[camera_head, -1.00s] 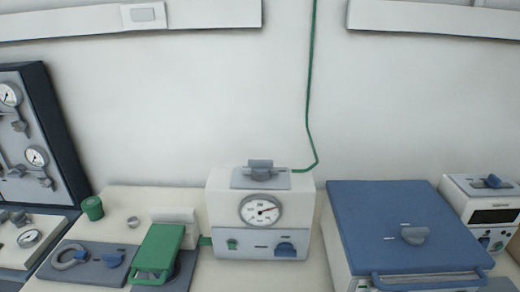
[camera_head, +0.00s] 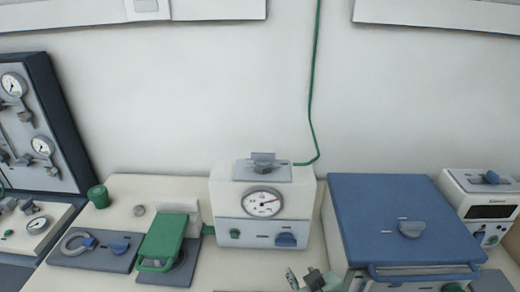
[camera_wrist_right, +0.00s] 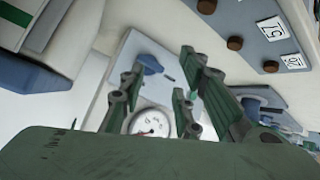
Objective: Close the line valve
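A white box unit (camera_head: 223,195) stands mid-bench with a round gauge (camera_head: 262,203) and a blue knob (camera_head: 286,240) on its front. A grey valve handle (camera_head: 263,163) sits on its top, where a green line (camera_head: 312,110) comes down the wall. I cannot tell for certain which handle is the line valve. My right gripper (camera_head: 306,280) enters at the bottom edge, in front of the unit and apart from it. In the right wrist view its green fingers (camera_wrist_right: 160,70) are apart, with a blue knob (camera_wrist_right: 150,63) and gauge (camera_wrist_right: 150,121) beyond. My left gripper is out of view.
A blue-lidded box (camera_head: 390,205) stands close on the right, beside a small white display unit (camera_head: 487,185). A green flap (camera_head: 167,236) and a grey plate (camera_head: 100,258) with a blue handle lie left. A dark gauge panel (camera_head: 70,150) stands far left.

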